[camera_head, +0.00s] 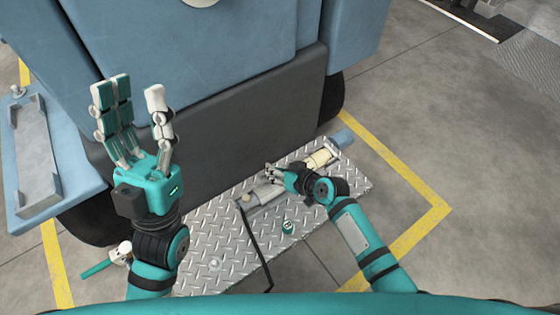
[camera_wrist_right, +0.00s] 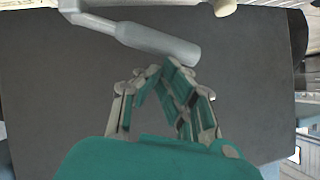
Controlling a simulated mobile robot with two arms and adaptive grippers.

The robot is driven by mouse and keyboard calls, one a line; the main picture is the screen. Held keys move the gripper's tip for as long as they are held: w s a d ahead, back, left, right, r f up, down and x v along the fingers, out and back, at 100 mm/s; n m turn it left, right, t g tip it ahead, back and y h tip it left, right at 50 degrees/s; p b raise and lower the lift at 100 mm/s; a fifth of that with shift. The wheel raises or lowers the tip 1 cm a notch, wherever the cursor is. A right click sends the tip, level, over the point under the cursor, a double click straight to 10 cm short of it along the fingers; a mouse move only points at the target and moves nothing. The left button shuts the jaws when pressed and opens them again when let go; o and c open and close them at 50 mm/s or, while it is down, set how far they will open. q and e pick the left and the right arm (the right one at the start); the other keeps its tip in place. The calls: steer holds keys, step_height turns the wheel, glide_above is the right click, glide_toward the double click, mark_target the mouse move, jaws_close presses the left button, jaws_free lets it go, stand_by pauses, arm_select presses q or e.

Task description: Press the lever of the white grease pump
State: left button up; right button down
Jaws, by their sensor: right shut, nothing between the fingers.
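A cream-white cylinder (camera_head: 320,158), which looks like the white grease pump, sits at the right part of the metal tread plate. A grey lever with a thick grip (camera_wrist_right: 160,40) crosses the upper part of the right wrist view, with a cream end piece (camera_wrist_right: 224,7) near the top edge. My right gripper (camera_head: 273,172) is over the plate, left of the cream cylinder; its fingers are shut and empty. In the wrist view its fingertips (camera_wrist_right: 160,70) are just below the lever's grip; I cannot tell whether they touch. My left gripper (camera_head: 135,95) is raised, open and empty.
A grey cylindrical part (camera_head: 262,195) with a black hose (camera_head: 258,250) lies on the tread plate (camera_head: 225,245). A small green item (camera_head: 288,227) stands near it. The large blue machine (camera_head: 190,50) blocks the back. Open floor (camera_head: 460,130) lies to the right.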

steer(key=shift+s+a+f+n+t+h+p, duration=0.2)
steer(key=shift+s+a+f+n+h+p, duration=0.1)
steer(key=shift+a+f+n+h+p, duration=0.25)
steer(key=shift+s+a+f+n+t+h+p, duration=0.25)
steer(key=shift+s+f+h+p, duration=0.15)
steer(key=shift+f, duration=0.3)
steer(key=shift+a+f, duration=0.1)
steer(key=shift+f, duration=0.3)
arm_select(q)
steer(key=w+d+f+g+y, duration=0.1)
steer(key=w+f+g+y, duration=0.1)
steer(key=w+f+g, duration=0.4)
steer(key=shift+w+d, duration=0.2)
steer(key=shift+w, duration=0.95)
arm_select(e)
steer(key=shift+s+a+f, duration=0.1)
steer(key=shift+f, duration=0.1)
arm_select(q)
steer(key=shift+f+g, duration=0.1)
steer(key=shift+g, duration=0.2)
